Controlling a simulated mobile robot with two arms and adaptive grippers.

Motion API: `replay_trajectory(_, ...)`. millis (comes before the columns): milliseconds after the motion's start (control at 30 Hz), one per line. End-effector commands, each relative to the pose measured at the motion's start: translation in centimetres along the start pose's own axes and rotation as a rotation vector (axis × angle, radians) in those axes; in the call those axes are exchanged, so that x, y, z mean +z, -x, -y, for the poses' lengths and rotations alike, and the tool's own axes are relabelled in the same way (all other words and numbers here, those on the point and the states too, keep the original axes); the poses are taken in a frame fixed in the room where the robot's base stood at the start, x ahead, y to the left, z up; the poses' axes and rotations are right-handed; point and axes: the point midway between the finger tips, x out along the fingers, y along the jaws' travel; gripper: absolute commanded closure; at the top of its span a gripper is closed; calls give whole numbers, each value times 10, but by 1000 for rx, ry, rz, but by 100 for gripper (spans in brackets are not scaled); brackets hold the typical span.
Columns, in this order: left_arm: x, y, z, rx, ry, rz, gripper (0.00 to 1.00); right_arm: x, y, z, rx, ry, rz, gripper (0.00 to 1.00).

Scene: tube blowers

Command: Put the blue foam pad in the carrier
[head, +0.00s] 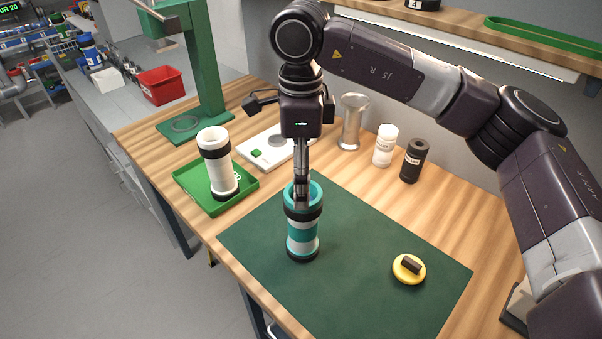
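The teal and grey carrier (302,241) stands upright on the dark green mat (365,262), with its top open. My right gripper (301,203) points straight down at the carrier's mouth, its fingertips at or inside the opening. The fingers look close together, but their tips are partly hidden, so I cannot tell whether they are shut or hold anything. I see no blue foam pad; the inside of the carrier is mostly hidden. My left gripper is out of view.
A yellow disc with a dark handle (408,268) lies on the mat. A white carrier (217,163) stands in a green tray (188,186). Behind are a white device (262,150), metal cup (351,122), white bottle (384,146) and black bottle (413,161). The mat's front is clear.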

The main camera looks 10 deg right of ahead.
Motion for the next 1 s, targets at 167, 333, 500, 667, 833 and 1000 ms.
replay_trajectory(167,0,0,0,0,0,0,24,0,0,0,0,0,0,13)
replay_trajectory(333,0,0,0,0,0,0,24,0,0,0,0,0,0,9)
replay_trajectory(500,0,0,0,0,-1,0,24,0,0,0,0,0,0,0)
replay_trajectory(667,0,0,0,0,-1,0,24,0,0,0,0,0,0,0)
replay_trajectory(833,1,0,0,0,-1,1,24,0,10,1,-2,-1,1,0)
replay_trajectory(1000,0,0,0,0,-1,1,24,1,41,1,-3,0,1,0)
